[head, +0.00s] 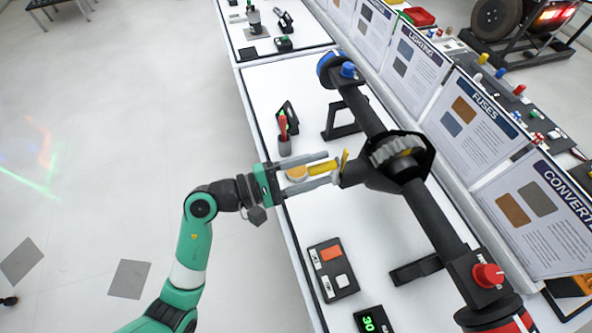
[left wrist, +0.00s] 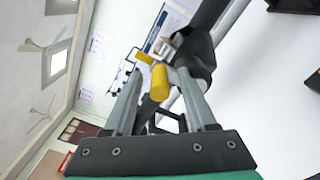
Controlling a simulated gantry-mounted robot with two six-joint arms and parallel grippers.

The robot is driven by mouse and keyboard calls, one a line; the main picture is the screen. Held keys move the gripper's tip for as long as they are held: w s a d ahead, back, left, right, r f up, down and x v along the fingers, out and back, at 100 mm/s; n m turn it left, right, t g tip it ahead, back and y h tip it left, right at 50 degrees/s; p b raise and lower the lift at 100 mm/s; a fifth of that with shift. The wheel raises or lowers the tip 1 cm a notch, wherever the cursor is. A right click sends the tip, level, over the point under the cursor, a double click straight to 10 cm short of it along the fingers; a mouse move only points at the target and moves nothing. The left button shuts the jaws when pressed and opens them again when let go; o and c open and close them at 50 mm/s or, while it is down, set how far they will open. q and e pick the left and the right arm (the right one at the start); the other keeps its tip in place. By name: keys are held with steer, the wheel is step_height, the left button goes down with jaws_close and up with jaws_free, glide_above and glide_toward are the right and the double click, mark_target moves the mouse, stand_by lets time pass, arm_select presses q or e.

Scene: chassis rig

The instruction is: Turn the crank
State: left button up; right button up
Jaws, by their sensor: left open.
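The crank has a yellow handle (head: 322,167) on a short yellow arm (head: 345,158). It sticks out from the black housing (head: 408,172) in the middle of the long dark axle bar, where a grey gear shows. My left gripper (head: 331,169) is open, its two grey fingers reaching along either side of the handle. In the left wrist view the yellow handle (left wrist: 159,84) stands between the open fingers of my left gripper (left wrist: 160,74). I cannot tell whether a finger touches it. My right gripper is not in view.
The axle bar carries a blue knob (head: 348,70) at its far end and a red knob (head: 487,275) at its near end. On the white table lie a button box (head: 333,270), a green-digit display (head: 372,321) and a cup with a red tool (head: 283,130). Upright information panels line the right.

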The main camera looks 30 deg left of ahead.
arm_select(q)
steer(key=shift+a, duration=0.1)
steer(key=shift+s+a, duration=0.3)
steer(key=p+v, duration=0.1)
steer(key=v, duration=0.9)
steer(key=shift+s+a, duration=0.15)
steer(key=shift+s, duration=0.15)
